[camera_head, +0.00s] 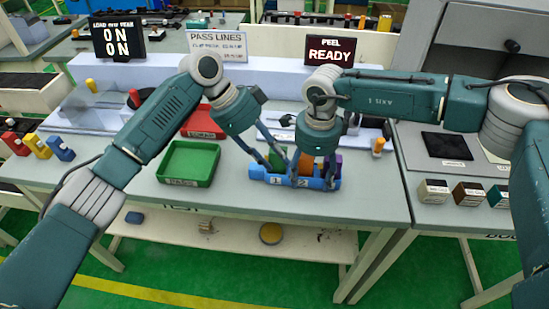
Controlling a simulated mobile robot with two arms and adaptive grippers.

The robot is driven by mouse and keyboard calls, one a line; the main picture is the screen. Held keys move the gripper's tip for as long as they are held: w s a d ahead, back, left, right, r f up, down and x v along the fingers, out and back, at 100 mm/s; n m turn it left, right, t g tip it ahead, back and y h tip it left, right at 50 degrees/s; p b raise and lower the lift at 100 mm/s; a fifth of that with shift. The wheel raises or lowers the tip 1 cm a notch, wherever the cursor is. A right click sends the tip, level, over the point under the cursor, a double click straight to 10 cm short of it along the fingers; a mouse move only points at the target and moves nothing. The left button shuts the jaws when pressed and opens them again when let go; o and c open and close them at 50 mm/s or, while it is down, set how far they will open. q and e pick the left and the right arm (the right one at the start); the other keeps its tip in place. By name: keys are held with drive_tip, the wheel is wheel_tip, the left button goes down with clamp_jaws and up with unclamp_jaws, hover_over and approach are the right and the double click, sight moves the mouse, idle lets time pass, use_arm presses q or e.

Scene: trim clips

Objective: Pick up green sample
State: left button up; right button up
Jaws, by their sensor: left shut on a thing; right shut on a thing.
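A blue rack (258,173) with numbered front slots stands on the grey table. The green sample (277,160) shows in its left part, an orange sample (305,164) in the middle and a purple sample (334,160) at the right. My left gripper (277,165) reaches down from the upper left, its fingers closed about the green sample. My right gripper (312,180) points down over the middle and right of the rack, shut about the orange sample. The fingers overlap in the picture and hide parts of the rack and samples.
A green tray (188,181) stands left of the rack, with a red tray (203,123) behind it. Signs reading "PASS LINES" (217,43) and "PEEL READY" (331,49) stand at the back. Small boxes (434,191) sit at the right. The table front is clear.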

use_arm(q)
drive_tip(key=shift+a+f+h, duration=0.1)
drive_tip(key=shift+a+h, duration=0.25)
drive_tip(key=shift+h, duration=0.15)
drive_tip(key=shift+w+a+h, duration=0.1)
drive_tip(key=shift+a+h, duration=0.25)
drive_tip(key=shift+h, duration=0.15)
use_arm(e)
drive_tip(key=shift+d, duration=0.1)
use_arm(q)
drive_tip(key=shift+a+g+h, duration=0.3)
drive_tip(key=shift+a+h, duration=0.25)
drive_tip(key=shift+h, duration=0.15)
wheel_tip(320, 180, up, 6)
drive_tip(key=a, duration=0.2)
drive_tip(key=w+a+r+y, duration=0.1)
drive_tip(key=w+a, duration=0.1)
drive_tip(key=a, duration=0.8)
drive_tip(key=w+a+r+y, duration=0.1)
drive_tip(key=w+a+y, duration=0.1)
drive_tip(key=a, duration=0.8)
drive_tip(key=shift+a, duration=0.2)
